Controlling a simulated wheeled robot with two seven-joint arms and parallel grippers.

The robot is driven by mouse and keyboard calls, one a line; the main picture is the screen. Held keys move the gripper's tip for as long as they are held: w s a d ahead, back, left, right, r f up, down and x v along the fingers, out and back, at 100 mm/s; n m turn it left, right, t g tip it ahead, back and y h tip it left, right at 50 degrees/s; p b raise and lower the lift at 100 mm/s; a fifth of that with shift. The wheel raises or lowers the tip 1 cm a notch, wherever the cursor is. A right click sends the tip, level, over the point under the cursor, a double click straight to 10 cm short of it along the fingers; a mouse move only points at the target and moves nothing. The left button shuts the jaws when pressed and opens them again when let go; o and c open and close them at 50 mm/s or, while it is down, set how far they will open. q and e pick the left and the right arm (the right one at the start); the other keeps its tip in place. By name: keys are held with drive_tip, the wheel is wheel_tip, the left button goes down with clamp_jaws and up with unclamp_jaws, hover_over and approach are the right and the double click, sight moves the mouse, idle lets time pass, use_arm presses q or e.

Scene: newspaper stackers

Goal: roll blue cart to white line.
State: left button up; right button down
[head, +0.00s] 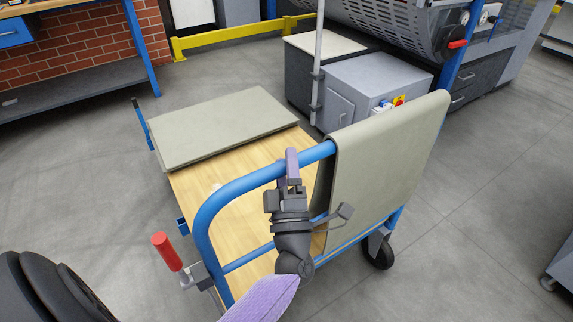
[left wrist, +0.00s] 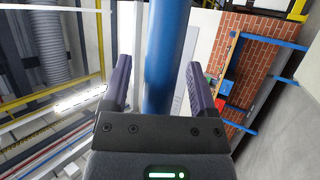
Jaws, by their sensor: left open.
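The blue cart (head: 205,225) has a blue tubular handle frame, a pale wood deck (head: 245,165) and black wheels. My left gripper (head: 291,168) is at the top bar of the handle, left of the grey-green sheet draped over it. In the left wrist view the blue bar (left wrist: 165,55) runs between the two fingers of the left gripper (left wrist: 157,75). The fingers are open, with a gap visible on each side of the bar. My right gripper is out of view. I see no white line on the visible floor.
A grey-green slab (head: 225,128) lies on the far part of the deck. A red-handled clamp (head: 167,252) is at the cart's left side. A grey cabinet (head: 365,85) and machine stand behind the cart. A workbench is at the upper left. Grey floor (head: 480,190) is clear to the right.

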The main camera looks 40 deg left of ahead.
use_arm(q)
clamp_jaws()
drive_tip(key=shift+f, duration=0.1)
idle(1.2)
